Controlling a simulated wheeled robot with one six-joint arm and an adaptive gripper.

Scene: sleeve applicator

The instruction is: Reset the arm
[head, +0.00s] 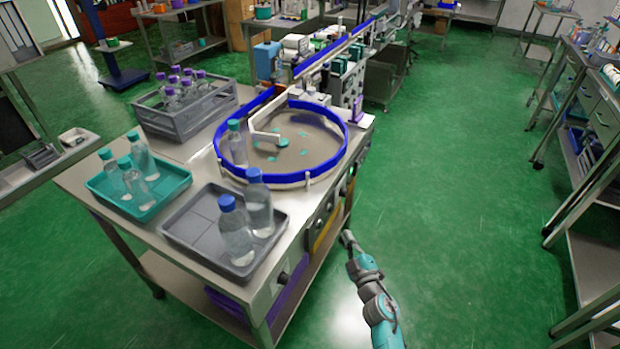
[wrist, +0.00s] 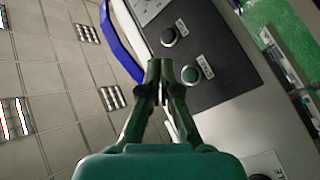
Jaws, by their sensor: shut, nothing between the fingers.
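My gripper (wrist: 160,68) is shut and empty in the wrist view, its two fingertips together. In front of it is a dark control panel with a black button (wrist: 168,36) and a green button (wrist: 190,74). The fingertips overlap the panel in the picture; I cannot tell whether they touch it. In the head view my arm (head: 375,295) reaches up beside the right side of the steel machine table (head: 190,240). The gripper end (head: 347,238) is small there, close to the table's side.
On the table are a round turntable with a blue rim (head: 222,162), a grey tray (head: 190,222) with two blue-capped bottles, a teal tray (head: 172,180) with teal-capped bottles, and a grey crate (head: 190,121) with purple-capped bottles. The green floor (head: 470,200) to the right is clear. Shelving stands far right.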

